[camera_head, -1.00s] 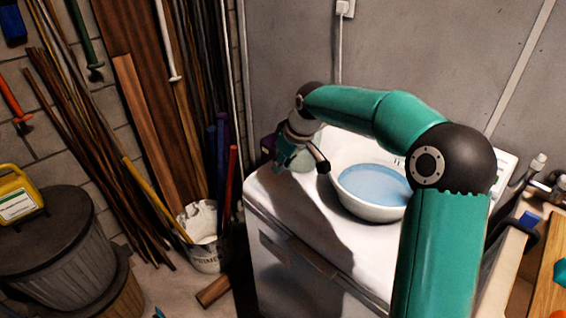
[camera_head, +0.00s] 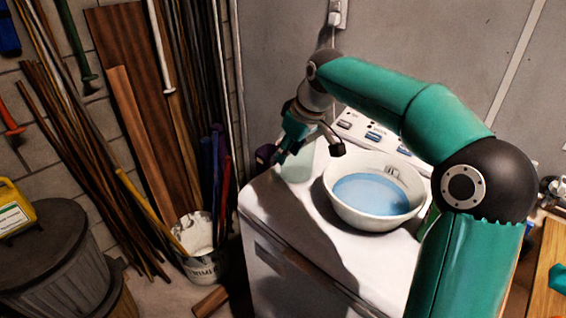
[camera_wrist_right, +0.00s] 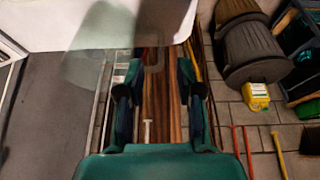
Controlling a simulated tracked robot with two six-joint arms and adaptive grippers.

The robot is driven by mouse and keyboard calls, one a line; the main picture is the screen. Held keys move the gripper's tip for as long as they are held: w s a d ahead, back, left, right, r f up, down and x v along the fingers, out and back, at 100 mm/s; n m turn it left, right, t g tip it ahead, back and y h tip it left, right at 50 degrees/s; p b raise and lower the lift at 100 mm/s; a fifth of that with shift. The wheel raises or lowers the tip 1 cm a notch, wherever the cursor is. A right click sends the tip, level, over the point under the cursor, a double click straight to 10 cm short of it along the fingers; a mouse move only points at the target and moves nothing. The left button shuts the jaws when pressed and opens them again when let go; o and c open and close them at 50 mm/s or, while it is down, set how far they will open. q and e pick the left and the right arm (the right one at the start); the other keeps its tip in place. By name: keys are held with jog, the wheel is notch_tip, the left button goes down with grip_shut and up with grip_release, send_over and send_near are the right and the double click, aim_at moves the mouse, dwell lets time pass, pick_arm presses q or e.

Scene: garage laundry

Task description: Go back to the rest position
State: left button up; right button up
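My right arm comes in from the lower right in the head view. Its gripper (camera_head: 292,150) is near the left end of the white washing machine top (camera_head: 300,213), close to a pale green translucent container (camera_head: 298,170). In the right wrist view the fingers (camera_wrist_right: 156,85) are spread apart with nothing visibly clamped between them. A blurred, translucent shape (camera_wrist_right: 92,72), perhaps that container, shows beyond the left finger. I cannot tell whether they touch. My left gripper is out of view.
A white bowl of blue liquid (camera_head: 340,207) stands on the machine, right of the gripper and below the forearm. A white bucket (camera_head: 205,262), leaning planks (camera_head: 150,150) and a dark lidded bin (camera_head: 45,235) are at left. A wooden surface (camera_head: 552,265) is at right.

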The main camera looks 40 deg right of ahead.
jog(key=shift+v, duration=1.1)
